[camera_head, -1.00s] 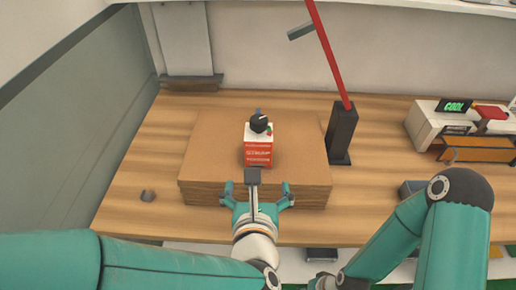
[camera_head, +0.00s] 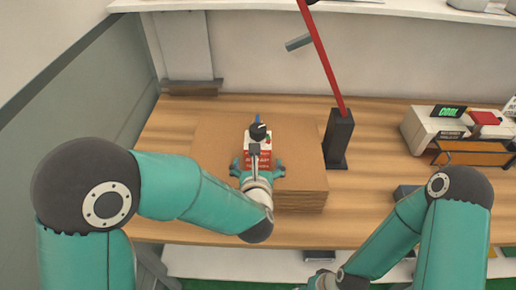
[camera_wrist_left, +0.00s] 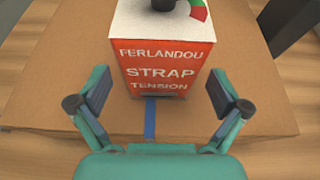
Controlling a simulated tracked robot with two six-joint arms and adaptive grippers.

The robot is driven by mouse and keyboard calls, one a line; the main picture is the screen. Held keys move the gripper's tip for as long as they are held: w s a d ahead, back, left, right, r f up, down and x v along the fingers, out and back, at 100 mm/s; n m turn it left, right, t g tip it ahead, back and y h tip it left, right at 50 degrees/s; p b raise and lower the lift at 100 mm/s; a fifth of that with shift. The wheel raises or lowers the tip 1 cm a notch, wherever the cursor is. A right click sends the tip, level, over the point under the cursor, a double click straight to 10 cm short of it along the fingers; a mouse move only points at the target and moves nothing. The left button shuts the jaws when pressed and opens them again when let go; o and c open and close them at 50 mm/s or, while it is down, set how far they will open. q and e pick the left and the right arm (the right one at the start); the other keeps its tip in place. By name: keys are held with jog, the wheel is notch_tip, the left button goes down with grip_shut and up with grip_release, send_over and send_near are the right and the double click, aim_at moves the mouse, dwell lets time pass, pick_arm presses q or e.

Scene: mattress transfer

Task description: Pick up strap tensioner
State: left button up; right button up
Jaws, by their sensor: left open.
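The strap tensioner (camera_head: 257,148) is a red and white box with a black knob on top. It sits upright on a stack of brown cardboard (camera_head: 300,165). In the left wrist view the tensioner (camera_wrist_left: 162,62) shows its red front, lettered "FERLANDOU STRAP TENSION", with a blue strap (camera_wrist_left: 150,118) running from below it toward me. My left gripper (camera_head: 258,167) is at the front of the box. In the left wrist view its open fingers (camera_wrist_left: 160,100) stand left and right of the box's lower front, with gaps on both sides. My right gripper's fingers are not visible.
A black post (camera_head: 339,138) with a red bar (camera_head: 322,58) rises right of the cardboard. A white device with a "COOL" display (camera_head: 432,128) stands at the table's right. The wooden table (camera_head: 375,170) is clear between them.

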pick_arm(q)
jog(key=shift+x, duration=1.05)
jog(key=c, duration=1.9)
jog(key=shift+o, duration=0.2)
jog(key=shift+r, duration=0.2)
